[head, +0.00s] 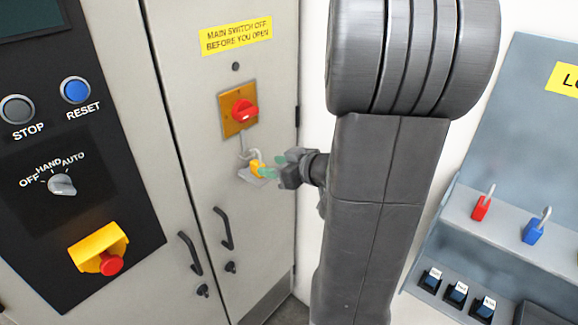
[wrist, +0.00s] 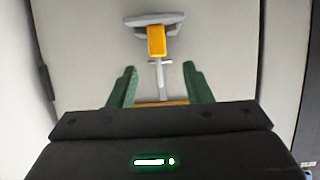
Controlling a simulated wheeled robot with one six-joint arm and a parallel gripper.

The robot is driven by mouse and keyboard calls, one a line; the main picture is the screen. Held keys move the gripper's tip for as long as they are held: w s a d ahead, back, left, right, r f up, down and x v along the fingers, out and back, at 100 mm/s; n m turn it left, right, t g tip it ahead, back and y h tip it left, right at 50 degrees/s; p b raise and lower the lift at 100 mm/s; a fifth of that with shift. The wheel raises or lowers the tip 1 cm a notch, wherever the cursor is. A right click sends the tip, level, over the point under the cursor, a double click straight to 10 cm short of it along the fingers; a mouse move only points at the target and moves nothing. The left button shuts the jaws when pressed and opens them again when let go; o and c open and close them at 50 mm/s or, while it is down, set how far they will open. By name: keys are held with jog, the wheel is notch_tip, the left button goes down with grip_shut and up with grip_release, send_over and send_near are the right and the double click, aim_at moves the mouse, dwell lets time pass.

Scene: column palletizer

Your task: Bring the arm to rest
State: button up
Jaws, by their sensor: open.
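My gripper (head: 271,173) has green fingers and is open in front of the cabinet door, close to a yellow padlock (head: 257,168). The padlock is below the red rotary switch (head: 244,110) on its orange plate (head: 228,126). In the wrist view the yellow padlock (wrist: 156,42) lies beyond and between the spread fingers of my gripper (wrist: 158,72), with a visible gap to each finger. A small grey ledge (wrist: 153,19) is behind the padlock. Whether the shackle passes through the switch's grey tab is too small to tell.
The control panel (head: 120,195) with knobs and an emergency stop (head: 110,264) is at left. Door handles (head: 222,229) stick out below the padlock. At right a lock board (head: 500,130) holds a red padlock (head: 481,207) and a blue padlock (head: 533,231).

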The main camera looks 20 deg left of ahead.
aim_at(260, 164)
jog(key=shift+v, duration=2.4)
jog(key=shift+w+f, duration=0.1)
jog(key=shift+b+x, duration=0.35)
jog(key=shift+x, duration=6.4)
